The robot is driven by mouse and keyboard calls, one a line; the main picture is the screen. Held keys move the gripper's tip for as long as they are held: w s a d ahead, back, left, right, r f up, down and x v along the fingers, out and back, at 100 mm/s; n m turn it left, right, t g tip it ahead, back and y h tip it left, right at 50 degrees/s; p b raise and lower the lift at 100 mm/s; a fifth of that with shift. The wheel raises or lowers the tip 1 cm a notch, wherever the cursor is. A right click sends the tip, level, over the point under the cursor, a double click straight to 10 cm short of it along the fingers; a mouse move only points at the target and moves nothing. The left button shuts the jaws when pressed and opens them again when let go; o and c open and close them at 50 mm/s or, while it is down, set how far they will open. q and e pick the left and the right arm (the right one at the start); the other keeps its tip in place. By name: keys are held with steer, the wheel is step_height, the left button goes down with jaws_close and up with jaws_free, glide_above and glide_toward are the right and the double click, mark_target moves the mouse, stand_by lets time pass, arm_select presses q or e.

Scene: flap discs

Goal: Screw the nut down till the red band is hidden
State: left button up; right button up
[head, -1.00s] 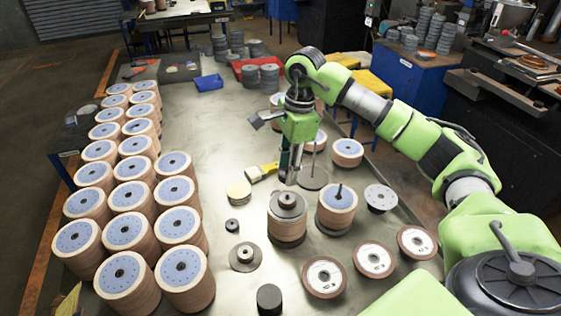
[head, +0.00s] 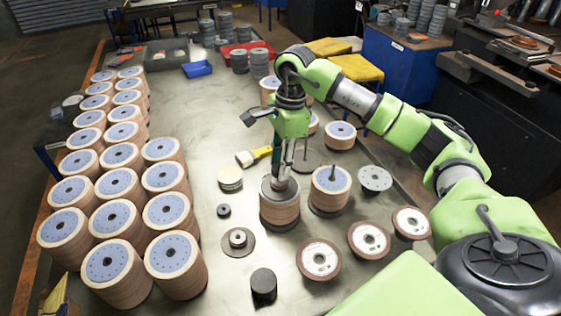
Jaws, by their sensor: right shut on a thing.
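A stack of flap discs (head: 280,212) stands in the middle of the table with a grey plate on top. The nut (head: 281,184) is at the centre of that plate, partly hidden by my fingers. My right gripper (head: 284,172) points down over the stack and is shut on the nut. I cannot make out the red band or the rod's tip here. My left gripper is not in view.
A second stack (head: 329,192) with a bare rod stands close on the right. Loose discs (head: 319,258) lie in front to the right. Many stacks (head: 172,252) fill the left side.

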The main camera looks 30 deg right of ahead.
steer(key=shift+f+b, duration=1.05)
steer(key=shift+f, duration=0.2)
stand_by(0.8)
steer(key=o, duration=1.2)
